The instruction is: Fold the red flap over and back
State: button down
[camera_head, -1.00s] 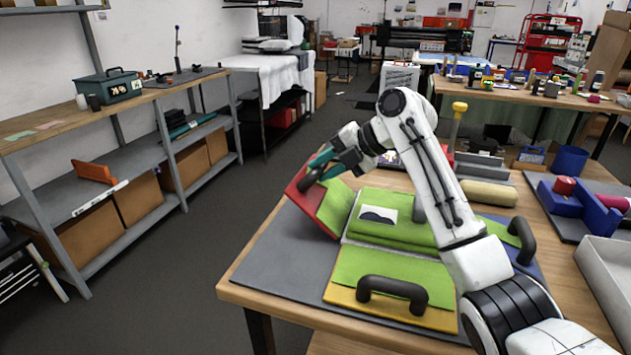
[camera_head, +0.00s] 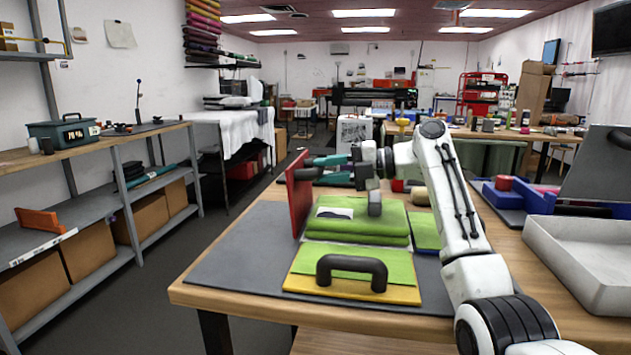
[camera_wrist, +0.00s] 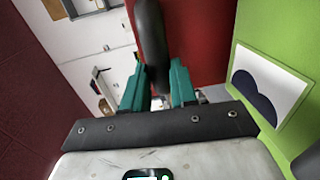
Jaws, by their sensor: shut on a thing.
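The red flap (camera_head: 299,195) stands nearly upright at the left side of the green pad (camera_head: 358,222) in the head view. In the wrist view its red face (camera_wrist: 200,40) fills the upper middle. My gripper (camera_head: 325,168), with teal fingers, is at the flap's upper part. In the wrist view my gripper (camera_wrist: 157,85) is shut on the flap's black handle (camera_wrist: 153,40). The green pad bears a white label (camera_head: 335,213) with a dark shape, also visible in the wrist view (camera_wrist: 265,85). The flap's lower edge is partly hidden behind the pad.
A yellow-edged green flap (camera_head: 405,293) with a black handle (camera_head: 351,270) lies flat in front. Another green flap (camera_head: 424,230) lies right of the pad. A grey mat (camera_head: 235,258) leaves free room at left. A white tray (camera_head: 585,262) stands at right.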

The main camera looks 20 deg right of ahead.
jog(key=shift+s+d+f, duration=0.15)
jog(key=shift+d+f, duration=0.05)
jog(key=shift+f, duration=0.7)
jog(key=c, duration=0.9)
grip_release()
jog(key=shift+a, duration=0.15)
jog(key=shift+r, duration=0.15)
jog(key=shift+r, duration=0.25)
jog(key=v, duration=1)
jog(key=shift+s+d+f, duration=0.2)
jog(key=shift+d, duration=0.2)
